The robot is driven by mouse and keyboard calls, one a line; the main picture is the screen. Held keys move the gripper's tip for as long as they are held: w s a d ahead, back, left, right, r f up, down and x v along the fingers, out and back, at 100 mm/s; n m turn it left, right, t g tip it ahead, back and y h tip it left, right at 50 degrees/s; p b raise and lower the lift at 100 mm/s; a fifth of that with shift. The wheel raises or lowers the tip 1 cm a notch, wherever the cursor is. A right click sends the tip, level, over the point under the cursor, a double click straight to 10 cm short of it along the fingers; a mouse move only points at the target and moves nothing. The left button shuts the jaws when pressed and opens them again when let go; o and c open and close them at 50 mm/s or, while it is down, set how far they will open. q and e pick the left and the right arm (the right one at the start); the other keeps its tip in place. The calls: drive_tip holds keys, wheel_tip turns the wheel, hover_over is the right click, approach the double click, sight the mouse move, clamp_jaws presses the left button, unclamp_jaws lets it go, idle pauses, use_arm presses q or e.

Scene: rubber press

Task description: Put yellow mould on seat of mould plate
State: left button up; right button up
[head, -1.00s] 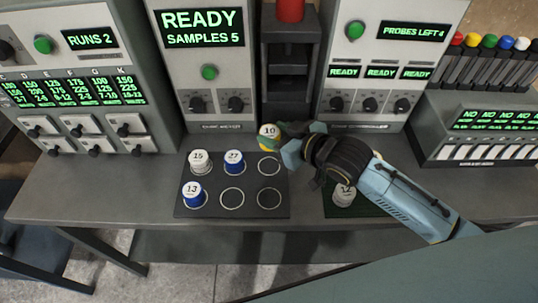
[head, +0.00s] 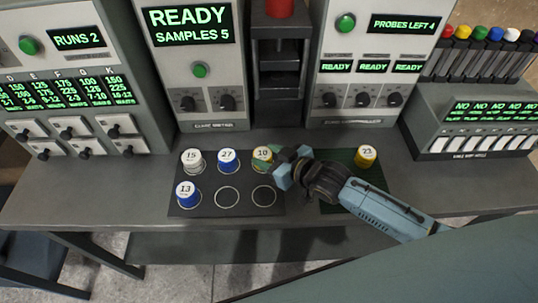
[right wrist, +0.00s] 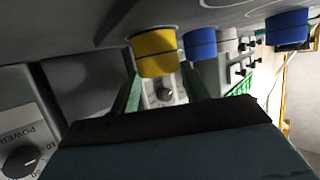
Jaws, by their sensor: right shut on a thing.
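The yellow mould (head: 262,157), numbered 10, is at the back right seat of the dark mould plate (head: 180,209). It also shows in the right wrist view (right wrist: 156,56), between my fingers. My right gripper (head: 281,163) is shut on it from the right side. The mould covers that seat, and I cannot tell whether it rests on the plate or is just above it. White mould 15 (head: 192,161) and blue mould 27 (head: 228,161) stand in the same back row, blue mould 13 (head: 187,194) at front left. The front middle and front right seats are empty.
Another yellow mould (head: 366,156), numbered 23, stands on a green mat (head: 345,156) right of the plate, partly behind my arm. The press (head: 278,80) and instrument cabinets line the back of the bench. The bench front left is clear.

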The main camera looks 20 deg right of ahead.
drive_tip(key=o, duration=0.7)
drive_tip(key=shift+f, duration=0.15)
drive_tip(key=shift+c, duration=0.2)
drive_tip(key=o, duration=0.4)
drive_tip(key=shift+o, duration=0.2)
drive_tip(key=shift+r, duration=0.25)
drive_tip(key=v, duration=1.2)
drive_tip(key=shift+p, duration=0.4)
